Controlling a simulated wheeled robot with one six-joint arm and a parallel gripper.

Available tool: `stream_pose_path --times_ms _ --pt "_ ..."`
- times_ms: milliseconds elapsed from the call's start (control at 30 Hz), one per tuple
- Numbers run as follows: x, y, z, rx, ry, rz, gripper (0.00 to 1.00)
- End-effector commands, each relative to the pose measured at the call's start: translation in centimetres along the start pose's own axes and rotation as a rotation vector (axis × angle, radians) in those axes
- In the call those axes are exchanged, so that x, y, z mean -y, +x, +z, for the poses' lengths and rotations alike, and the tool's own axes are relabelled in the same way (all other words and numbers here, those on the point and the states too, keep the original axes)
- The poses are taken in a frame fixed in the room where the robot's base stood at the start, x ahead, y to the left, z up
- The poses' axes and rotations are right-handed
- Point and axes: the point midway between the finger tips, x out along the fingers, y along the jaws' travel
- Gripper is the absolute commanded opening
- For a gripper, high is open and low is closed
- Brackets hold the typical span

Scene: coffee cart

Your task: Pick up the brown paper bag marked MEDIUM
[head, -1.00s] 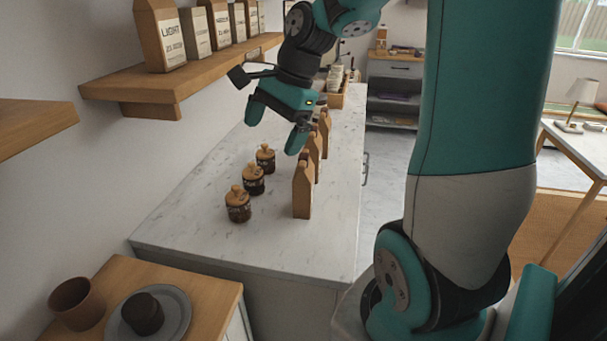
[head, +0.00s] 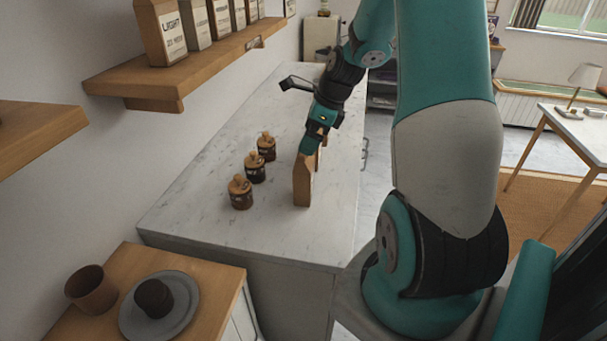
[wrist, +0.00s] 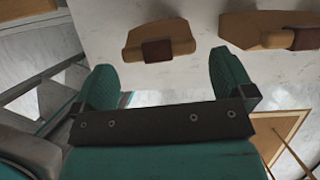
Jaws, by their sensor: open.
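Brown paper bags stand in a row on the marble counter. The nearest bag (head: 302,184) is upright near the counter's right side, and part of another bag (head: 318,160) shows behind it. No label on them is readable, so I cannot tell which is MEDIUM. My gripper (head: 313,140) is over the row, close to the bag tops, and hides the bags behind. In the wrist view my gripper (wrist: 166,78) is open and empty. One bag (wrist: 160,42) lies ahead of the gap between its fingers; another bag (wrist: 270,30) is to the right, outside the fingers.
Several dark jars with wooden lids (head: 241,192) stand left of the bags on the marble counter (head: 210,220). A wall shelf (head: 185,78) holds labelled bags. A wooden side surface (head: 215,285) in front carries a cup (head: 90,290) and a plate (head: 182,325). The front of the counter is clear.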

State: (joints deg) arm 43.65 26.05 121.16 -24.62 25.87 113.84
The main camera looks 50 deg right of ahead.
Motion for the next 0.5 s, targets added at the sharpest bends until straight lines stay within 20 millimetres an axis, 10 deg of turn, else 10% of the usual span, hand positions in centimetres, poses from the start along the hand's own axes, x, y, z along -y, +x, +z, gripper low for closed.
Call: stream_pose_path --times_ms 500 --pt "-0.3 5.6 0.1 -0.001 -0.001 0.002 1.0"
